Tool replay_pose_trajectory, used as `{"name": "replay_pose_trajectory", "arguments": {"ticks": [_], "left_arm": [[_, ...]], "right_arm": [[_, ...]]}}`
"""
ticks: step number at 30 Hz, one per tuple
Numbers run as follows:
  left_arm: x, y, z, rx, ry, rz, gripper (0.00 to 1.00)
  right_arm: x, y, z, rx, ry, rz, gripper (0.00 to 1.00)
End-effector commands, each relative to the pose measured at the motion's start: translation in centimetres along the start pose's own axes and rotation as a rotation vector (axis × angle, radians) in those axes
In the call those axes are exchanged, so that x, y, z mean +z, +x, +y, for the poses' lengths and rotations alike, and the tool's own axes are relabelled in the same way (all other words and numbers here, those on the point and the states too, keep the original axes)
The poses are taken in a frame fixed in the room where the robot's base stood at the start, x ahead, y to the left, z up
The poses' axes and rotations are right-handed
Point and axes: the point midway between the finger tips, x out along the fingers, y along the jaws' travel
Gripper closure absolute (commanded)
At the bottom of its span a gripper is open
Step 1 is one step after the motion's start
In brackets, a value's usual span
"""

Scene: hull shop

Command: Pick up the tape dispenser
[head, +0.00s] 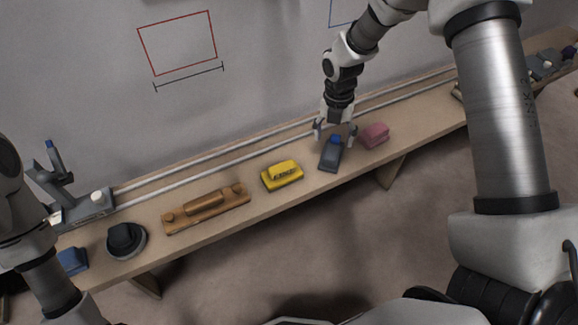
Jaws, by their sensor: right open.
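My right gripper (335,131) is open and points down over the bench, its fingers on either side of the blue end of a dark grey thing (330,157). This thing lies on the bench and may be the tape dispenser; its shape is too small to be sure. I cannot tell whether the fingers touch it. Links of my left arm show at the lower left, but its gripper is out of view.
A pink block (374,135) sits close to the right of the gripper. A yellow block (282,175), a wooden tool (206,208), a black round thing (126,240) and a grey stand (82,210) lie leftward along the narrow bench (240,225). Two pale rails (228,162) run behind.

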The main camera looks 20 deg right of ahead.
Motion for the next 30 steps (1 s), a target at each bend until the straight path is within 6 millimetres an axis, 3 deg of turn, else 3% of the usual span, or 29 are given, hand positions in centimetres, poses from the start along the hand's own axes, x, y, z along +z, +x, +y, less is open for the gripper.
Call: {"name": "replay_pose_trajectory", "arguments": {"ticks": [1, 5, 18, 25, 26, 30], "left_arm": [[0.0, 1.3, 0.0, 0.000, 0.001, 0.001, 0.32], [0.0, 1.5, 0.0, 0.000, 0.002, 0.001, 0.32], [0.0, 2.5, 0.0, 0.000, 0.001, 0.001, 0.32], [0.0, 2.4, 0.0, 0.000, 0.001, 0.001, 0.32], [0.0, 2.4, 0.0, 0.000, 0.001, 0.001, 0.32], [0.0, 2.4, 0.0, 0.000, 0.001, 0.001, 0.32]], "right_arm": [[0.5, 0.0, 0.2, 0.021, 0.007, -0.015, 0.27], [0.9, -0.3, 0.6, 0.037, 0.008, -0.032, 0.27], [1.7, 6.3, 0.7, 0.035, 0.009, -0.031, 0.27], [1.7, 6.6, 0.7, 0.036, 0.009, -0.032, 0.27], [1.7, 6.6, 0.7, 0.036, 0.009, -0.032, 0.31], [1.7, 6.6, 0.7, 0.036, 0.009, -0.032, 0.80]]}}
